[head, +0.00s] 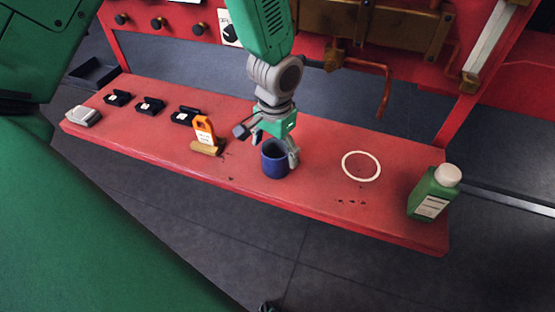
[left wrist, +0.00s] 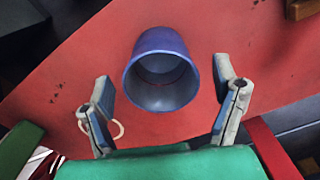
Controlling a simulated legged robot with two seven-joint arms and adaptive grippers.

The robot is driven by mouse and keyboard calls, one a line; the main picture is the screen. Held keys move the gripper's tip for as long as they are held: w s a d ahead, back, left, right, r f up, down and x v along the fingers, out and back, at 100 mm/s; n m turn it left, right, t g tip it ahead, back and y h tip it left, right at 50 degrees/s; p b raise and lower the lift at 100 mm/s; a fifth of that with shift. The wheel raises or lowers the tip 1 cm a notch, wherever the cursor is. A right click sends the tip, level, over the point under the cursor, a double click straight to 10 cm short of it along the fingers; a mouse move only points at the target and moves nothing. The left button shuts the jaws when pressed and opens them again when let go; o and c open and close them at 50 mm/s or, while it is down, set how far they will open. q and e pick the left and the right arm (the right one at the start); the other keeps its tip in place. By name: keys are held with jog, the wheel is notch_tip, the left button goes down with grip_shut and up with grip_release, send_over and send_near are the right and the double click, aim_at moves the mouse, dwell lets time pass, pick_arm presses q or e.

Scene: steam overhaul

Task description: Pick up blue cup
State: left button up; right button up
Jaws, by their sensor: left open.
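The blue cup (head: 275,160) stands upright on the red bench in the head view. In the left wrist view the blue cup (left wrist: 161,70) shows its open mouth and empty-looking inside. My left gripper (head: 275,145) comes down from above, right at the cup. In the left wrist view the left gripper (left wrist: 165,100) is open, with one finger to each side of the cup's near part and visible gaps to both fingers. The cup's far side is partly hidden by the gripper in the head view. My right gripper is not in view.
On the red bench (head: 310,190) are a white ring (head: 361,166), a green bottle (head: 434,192) with a white cap, an orange tag (head: 205,133) on a brass-coloured block (head: 206,148), several black holders (head: 150,106) and a grey block (head: 83,116). A red panel with pipes stands behind.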

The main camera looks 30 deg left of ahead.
pick_arm(q)
jog(key=f, duration=0.3)
jog(key=shift+a+f, duration=0.2)
jog(key=shift+f, duration=0.05)
jog(key=shift+d+r, duration=0.15)
jog(key=shift+d, duration=0.1)
jog(key=shift+c, duration=1.2)
jog(key=shift+d, duration=0.1)
jog(key=c, duration=1.1)
